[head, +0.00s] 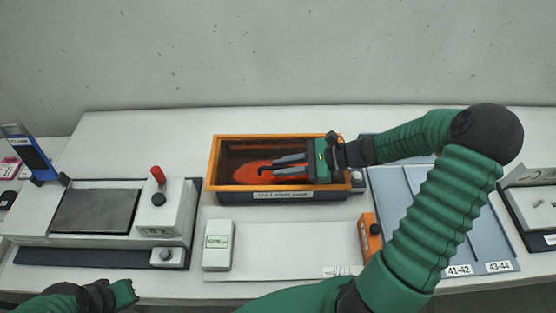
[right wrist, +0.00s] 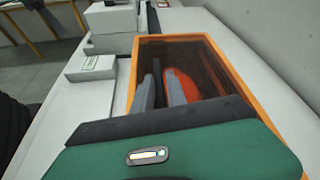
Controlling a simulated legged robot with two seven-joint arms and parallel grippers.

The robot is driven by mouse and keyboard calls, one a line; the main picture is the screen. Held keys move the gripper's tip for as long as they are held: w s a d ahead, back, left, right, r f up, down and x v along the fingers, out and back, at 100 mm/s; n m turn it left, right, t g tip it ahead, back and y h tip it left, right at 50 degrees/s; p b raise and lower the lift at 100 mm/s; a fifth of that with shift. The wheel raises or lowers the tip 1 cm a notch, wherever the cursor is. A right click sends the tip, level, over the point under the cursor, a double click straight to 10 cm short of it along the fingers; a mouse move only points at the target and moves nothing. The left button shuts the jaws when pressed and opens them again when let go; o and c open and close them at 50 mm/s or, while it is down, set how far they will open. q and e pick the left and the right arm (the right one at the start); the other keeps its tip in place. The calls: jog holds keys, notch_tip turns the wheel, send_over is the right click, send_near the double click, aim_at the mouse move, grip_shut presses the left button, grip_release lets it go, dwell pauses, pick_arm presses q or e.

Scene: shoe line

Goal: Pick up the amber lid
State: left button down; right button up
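The amber lid (head: 240,148) appears as a dark, see-through amber panel in an orange frame on the long box at the table's middle. It also shows in the right wrist view (right wrist: 195,52). A red-orange shoe-like shape (head: 252,172) shows within the frame. My right gripper (head: 268,166) reaches in from the right, over the frame's area.
A press-like station (head: 95,212) with a red-topped knob stands left of the box. A white device (head: 217,245) and an orange device (head: 370,237) stand in front of it. A blue-grey tray (head: 395,200) lies to the right. The white panel between the devices is clear.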

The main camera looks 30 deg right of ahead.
jog(key=shift+w+a+f, duration=0.3)
jog(key=shift+w+a, duration=0.05)
jog(key=shift+a+r, duration=0.1)
jog(key=shift+c, duration=0.8)
jog(key=shift+a, duration=0.1)
grip_shut()
